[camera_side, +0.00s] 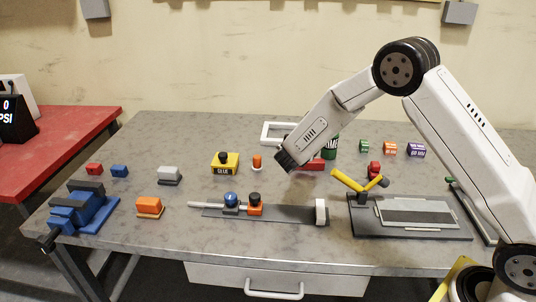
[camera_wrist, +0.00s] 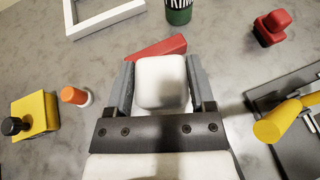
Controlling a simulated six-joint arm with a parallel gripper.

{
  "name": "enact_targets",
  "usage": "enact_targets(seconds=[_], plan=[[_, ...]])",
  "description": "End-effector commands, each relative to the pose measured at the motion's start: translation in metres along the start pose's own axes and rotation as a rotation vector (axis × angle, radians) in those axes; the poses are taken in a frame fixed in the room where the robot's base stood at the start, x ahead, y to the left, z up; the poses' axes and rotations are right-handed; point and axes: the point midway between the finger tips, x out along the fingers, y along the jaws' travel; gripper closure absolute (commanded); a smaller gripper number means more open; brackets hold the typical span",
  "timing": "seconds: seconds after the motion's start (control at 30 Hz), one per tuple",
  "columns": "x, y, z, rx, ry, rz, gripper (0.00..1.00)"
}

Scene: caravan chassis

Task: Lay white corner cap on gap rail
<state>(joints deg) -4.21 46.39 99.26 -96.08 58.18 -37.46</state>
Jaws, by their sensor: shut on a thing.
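In the wrist view, the white corner cap (camera_wrist: 160,80), a rounded white block, sits between the two grey fingers of my gripper (camera_wrist: 162,85), which is shut on it. In the side view, my gripper (camera_side: 287,160) is above the back middle of the table, and I cannot make out the cap there. A long dark strip (camera_side: 285,214) lies at the front middle, with a pale rod (camera_side: 205,205) at its left, blue-topped and orange blocks on it, and a white upright block (camera_side: 321,211) at its right end. I cannot tell which part is the gap rail.
A red wedge (camera_wrist: 155,47) lies just beyond the cap. A yellow glue box (camera_side: 225,164) and an orange bottle (camera_side: 257,162) stand to the left. A dark fixture with yellow handles (camera_side: 348,181) stands at right. A white frame (camera_side: 280,129) lies at the back.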

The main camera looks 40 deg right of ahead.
Motion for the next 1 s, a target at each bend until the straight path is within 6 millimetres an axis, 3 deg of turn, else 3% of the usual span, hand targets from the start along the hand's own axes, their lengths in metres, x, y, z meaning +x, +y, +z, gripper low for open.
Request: enact_targets(seconds=[0.2, 0.4, 0.8, 1.0], plan=[[0.027, 0.013, 0.008, -0.061, 0.001, 0.145, 0.89], [0.041, 0.019, 0.011, -0.098, 0.0, 0.233, 0.89], [0.046, 0.022, 0.01, -0.115, 0.0, 0.276, 0.89], [0.052, 0.021, -0.003, -0.115, 0.001, 0.274, 0.89]])
